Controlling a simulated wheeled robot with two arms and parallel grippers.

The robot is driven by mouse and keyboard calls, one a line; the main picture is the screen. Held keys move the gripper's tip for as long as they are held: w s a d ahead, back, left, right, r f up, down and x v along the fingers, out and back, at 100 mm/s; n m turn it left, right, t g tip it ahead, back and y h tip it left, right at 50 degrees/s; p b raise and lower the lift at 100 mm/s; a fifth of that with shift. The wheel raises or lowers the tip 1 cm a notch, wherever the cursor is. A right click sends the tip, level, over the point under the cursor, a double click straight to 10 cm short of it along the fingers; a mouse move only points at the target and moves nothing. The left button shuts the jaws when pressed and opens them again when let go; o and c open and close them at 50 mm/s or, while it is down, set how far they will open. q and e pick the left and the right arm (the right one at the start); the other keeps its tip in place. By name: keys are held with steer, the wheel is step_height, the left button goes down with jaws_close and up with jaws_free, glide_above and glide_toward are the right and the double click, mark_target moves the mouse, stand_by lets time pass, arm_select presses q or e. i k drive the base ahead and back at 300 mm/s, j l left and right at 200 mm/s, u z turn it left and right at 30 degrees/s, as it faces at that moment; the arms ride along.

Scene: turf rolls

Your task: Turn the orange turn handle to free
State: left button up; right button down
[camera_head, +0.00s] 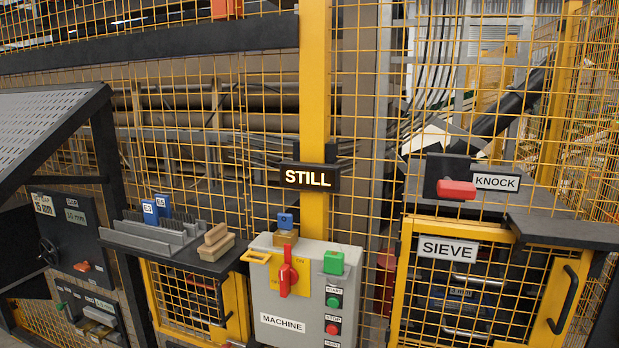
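A small orange turn handle (81,266) sits low on the dark panel (66,214) at the left, below the GAP label. It looks tilted slightly off level. Any marking by it is too small to read, so I cannot tell its setting. A dark handwheel (48,252) is on the same panel to its left. Neither of my grippers is in view, and nothing touches the handle.
A grey MACHINE box (305,301) with a red switch handle (287,272) stands at centre. A shelf (180,258) with grey racks and a wooden brush is left of it. A sloped perforated plate (40,125) overhangs the left. Yellow mesh fencing stands behind; the SIEVE door (405,290) is right.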

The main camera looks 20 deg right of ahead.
mark_target(85, 267)
steer(key=u, duration=0.65)
steer(key=j+u, duration=0.25)
steer(key=i+j+u, duration=0.25)
steer(key=j, duration=0.2)
steer(key=j+u, duration=0.25)
steer(key=j, duration=0.15)
steer(key=i+j+u, duration=0.35)
steer(key=j+u, duration=0.2)
steer(key=i+j+u, duration=0.75)
steer(key=i, duration=0.25)
steer(key=i+z, duration=0.3)
steer(key=i, duration=0.25)
steer(key=i+z, duration=0.3)
steer(key=i, duration=0.25)
steer(key=i+l+z, duration=0.15)
steer(key=i+z, duration=0.65)
steer(key=i, duration=0.15)
steer(key=i+j+z, duration=0.15)
steer(key=i+z, duration=0.25)
steer(key=i+j+z, duration=0.25)
steer(key=i+z, duration=0.15)
steer(key=i+l+z, duration=0.15)
steer(key=i+z, duration=0.65)
steer(key=i+j+z, duration=0.1)
steer(key=i+z, duration=0.3)
steer(key=i, duration=0.15)
